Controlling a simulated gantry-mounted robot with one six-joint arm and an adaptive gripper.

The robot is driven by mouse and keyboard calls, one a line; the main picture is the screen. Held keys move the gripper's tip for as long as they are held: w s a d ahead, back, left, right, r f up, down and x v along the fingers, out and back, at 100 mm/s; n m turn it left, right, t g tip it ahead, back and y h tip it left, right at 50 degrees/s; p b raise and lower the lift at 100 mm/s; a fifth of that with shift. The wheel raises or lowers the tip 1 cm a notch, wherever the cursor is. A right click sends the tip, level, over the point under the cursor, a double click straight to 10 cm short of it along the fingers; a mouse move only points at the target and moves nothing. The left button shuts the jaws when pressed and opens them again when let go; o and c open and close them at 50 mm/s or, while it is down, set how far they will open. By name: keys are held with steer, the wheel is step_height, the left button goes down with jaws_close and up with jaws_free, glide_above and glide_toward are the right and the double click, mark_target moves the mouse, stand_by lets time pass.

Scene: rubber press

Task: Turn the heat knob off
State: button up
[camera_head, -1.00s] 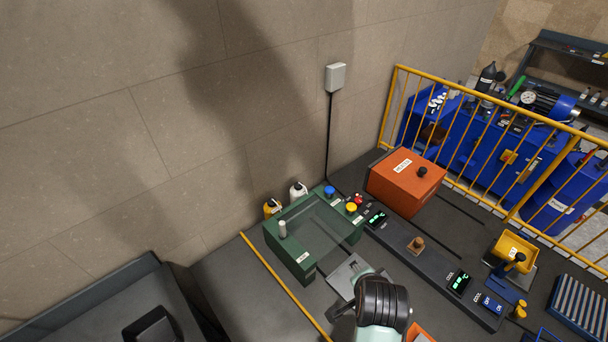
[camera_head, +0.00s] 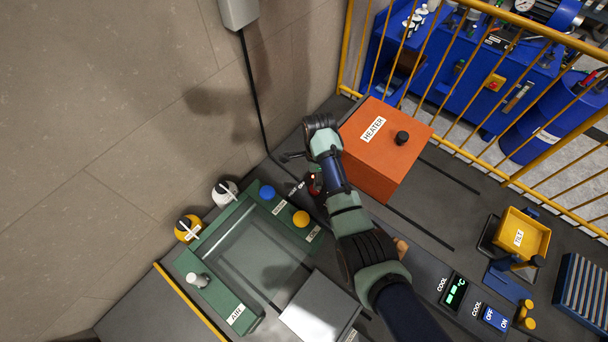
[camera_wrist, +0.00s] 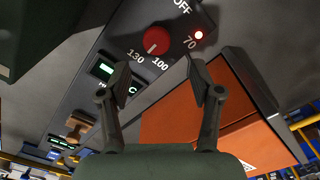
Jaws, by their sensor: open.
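The red heat knob (camera_wrist: 156,38) is on a dark panel in the wrist view, with the labels OFF, 70, 100 and 130 around it. Its white mark points down between 130 and 100. In the head view my gripper (camera_head: 291,157) reaches over the panel beside the orange heater box (camera_head: 382,155). My arm hides much of the panel there, and a bit of red shows beside it.
The green press (camera_head: 225,310) stands left of my arm, with blue (camera_head: 267,192) and yellow (camera_head: 301,218) knobs. A lit green display (camera_wrist: 104,69) sits by the knob. A yellow railing (camera_head: 480,165) runs behind the heater box. A yellow bin (camera_head: 524,229) stands at right.

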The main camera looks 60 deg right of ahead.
steer(key=f, duration=0.2)
steer(key=f+b, duration=0.1)
steer(key=f, duration=0.2)
steer(key=f+b, duration=0.1)
steer(key=f, duration=0.1)
steer(key=shift+s+a+f, duration=0.1)
steer(key=shift+a+f, duration=0.15)
steer(key=shift+f, duration=0.15)
steer(key=shift+c, duration=0.3)
steer(key=c, duration=1.1)
